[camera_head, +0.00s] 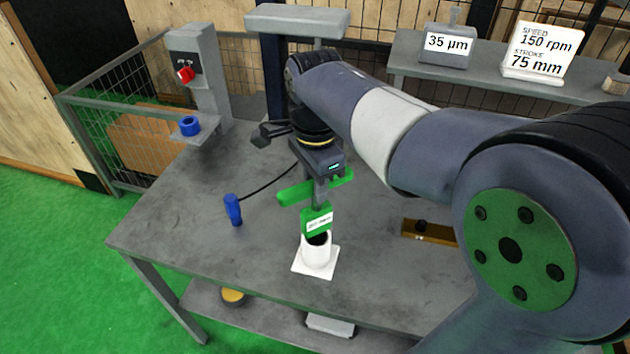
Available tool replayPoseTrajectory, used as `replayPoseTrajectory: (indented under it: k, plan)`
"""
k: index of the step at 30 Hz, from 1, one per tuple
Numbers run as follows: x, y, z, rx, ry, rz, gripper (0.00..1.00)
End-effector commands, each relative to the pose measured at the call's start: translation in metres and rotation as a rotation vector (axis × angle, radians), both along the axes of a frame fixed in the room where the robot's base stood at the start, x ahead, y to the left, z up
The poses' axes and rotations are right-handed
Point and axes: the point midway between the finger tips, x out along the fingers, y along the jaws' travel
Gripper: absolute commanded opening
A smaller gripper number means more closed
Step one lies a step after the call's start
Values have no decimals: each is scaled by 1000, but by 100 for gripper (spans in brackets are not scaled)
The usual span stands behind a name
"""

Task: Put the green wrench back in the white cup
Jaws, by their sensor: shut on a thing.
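The green wrench (295,194) shows as a green bar running crosswise at my gripper, with a green labelled part (317,220) below it. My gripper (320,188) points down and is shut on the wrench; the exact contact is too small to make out. The white cup (317,254) stands upright on a white square base (329,268) on the table, directly below the gripper in the picture. The labelled part overlaps the cup's dark mouth. I cannot tell whether the wrench's lower end is inside the cup or above it.
A blue-handled tool (233,210) with a thin dark cable lies left on the grey table (190,245). A brown block (428,232) lies right of the cup. A grey post with a red knob (185,74) and blue ring (190,126) stands back left. The front-left tabletop is clear.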

Motion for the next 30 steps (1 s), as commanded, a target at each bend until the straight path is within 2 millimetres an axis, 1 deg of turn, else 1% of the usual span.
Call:
replayPoseTrajectory:
  k: [14,15,23,30]
  plan:
    - [0,0,-11,0,-1,0,0]
    - [0,0,-10,0,-1,0,28]
    - [0,0,-10,0,0,0,49]
    - [0,0,-11,-1,2,0,50]
